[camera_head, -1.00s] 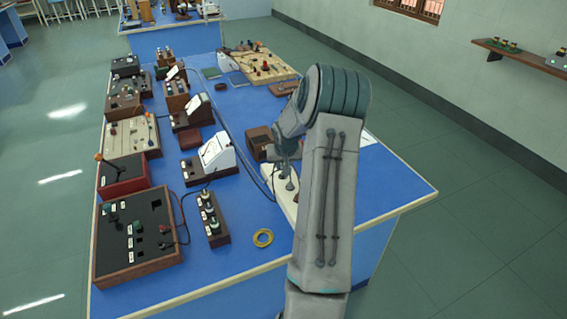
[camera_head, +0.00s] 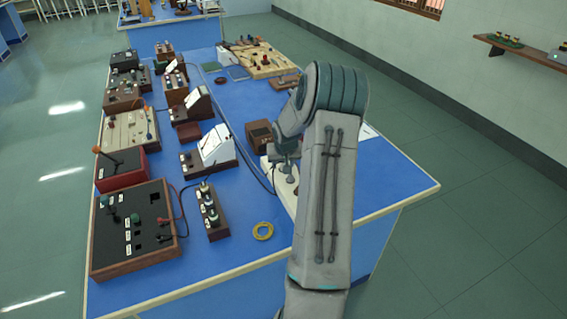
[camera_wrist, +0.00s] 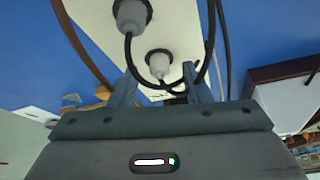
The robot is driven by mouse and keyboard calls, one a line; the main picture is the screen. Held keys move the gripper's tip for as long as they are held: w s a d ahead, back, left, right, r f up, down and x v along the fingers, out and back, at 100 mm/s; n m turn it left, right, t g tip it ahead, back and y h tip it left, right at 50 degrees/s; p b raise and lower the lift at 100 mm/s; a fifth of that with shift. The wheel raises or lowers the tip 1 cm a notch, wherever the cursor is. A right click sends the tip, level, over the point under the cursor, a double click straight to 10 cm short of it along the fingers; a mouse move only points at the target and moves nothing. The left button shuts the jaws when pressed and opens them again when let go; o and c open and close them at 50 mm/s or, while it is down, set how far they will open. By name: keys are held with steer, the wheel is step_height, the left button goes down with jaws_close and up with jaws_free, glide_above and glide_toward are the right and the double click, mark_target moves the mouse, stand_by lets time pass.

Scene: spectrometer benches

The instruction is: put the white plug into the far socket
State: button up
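A white board (camera_head: 283,190) lies on the blue bench, partly hidden behind my arm. One plug (camera_wrist: 132,14) is nearer the top of the picture. The other, a whiter plug (camera_wrist: 158,63), is lower and appears between my fingertips. My gripper (camera_wrist: 160,72) is open, with one finger on each side of this lower plug in the picture. I cannot tell whether they touch it. In the head view my gripper is mostly hidden by my arm. No empty socket is clearly visible.
A brown box (camera_head: 258,137) stands just behind the board. White-faced meters (camera_head: 214,146), a socket strip (camera_head: 210,212) and a large black panel (camera_head: 133,230) fill the left. Cables cross the bench; its front right corner is clear.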

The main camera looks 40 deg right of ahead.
steer(key=shift+r, duration=0.1)
steer(key=b+v, duration=0.1)
steer(key=v, duration=1.2)
steer(key=shift+r, duration=0.25)
steer(key=shift+s+a, duration=0.1)
